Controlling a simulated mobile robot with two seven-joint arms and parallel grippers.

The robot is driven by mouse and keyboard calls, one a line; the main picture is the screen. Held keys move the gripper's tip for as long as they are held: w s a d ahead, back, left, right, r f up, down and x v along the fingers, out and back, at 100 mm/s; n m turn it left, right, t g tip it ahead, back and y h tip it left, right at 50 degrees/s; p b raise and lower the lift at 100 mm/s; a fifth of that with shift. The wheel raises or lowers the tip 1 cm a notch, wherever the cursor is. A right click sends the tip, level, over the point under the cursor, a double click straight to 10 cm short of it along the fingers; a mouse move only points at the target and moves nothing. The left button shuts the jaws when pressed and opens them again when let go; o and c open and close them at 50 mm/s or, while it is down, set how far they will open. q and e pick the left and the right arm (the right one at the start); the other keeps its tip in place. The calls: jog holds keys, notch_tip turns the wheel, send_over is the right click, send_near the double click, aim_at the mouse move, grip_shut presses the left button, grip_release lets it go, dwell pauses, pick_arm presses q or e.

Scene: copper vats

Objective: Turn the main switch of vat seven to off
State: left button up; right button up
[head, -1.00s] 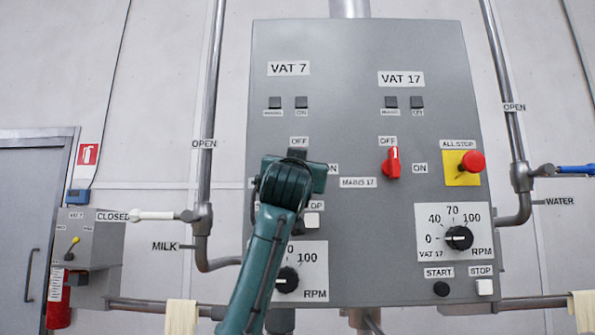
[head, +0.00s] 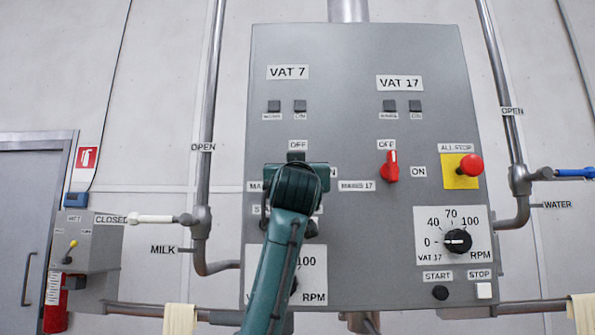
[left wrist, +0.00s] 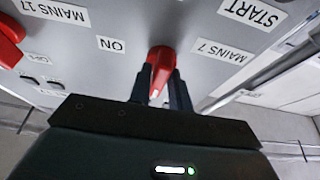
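The red main switch of vat 7 (left wrist: 161,58) shows in the left wrist view, which sees the panel upside down. My left gripper (left wrist: 160,92) is shut on it, with one dark finger against each side. The switch's white mark lies at the lower end in that view, away from the START label; the ON label (left wrist: 111,44) is to its left. In the head view my left gripper (head: 297,165) covers the switch, just below the OFF label (head: 298,145) under VAT 7 (head: 288,72). My right gripper is in neither view.
The red switch of vat 17 (head: 390,168) is to the right, its mark up at OFF. Beyond it is the red all-stop button (head: 471,164) on yellow. A speed dial (head: 457,241) is lower right. Pipes run along both sides of the grey panel (head: 350,60).

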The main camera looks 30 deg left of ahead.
pick_arm(q)
jog(key=o, duration=0.3)
jog(key=shift+o, duration=0.2)
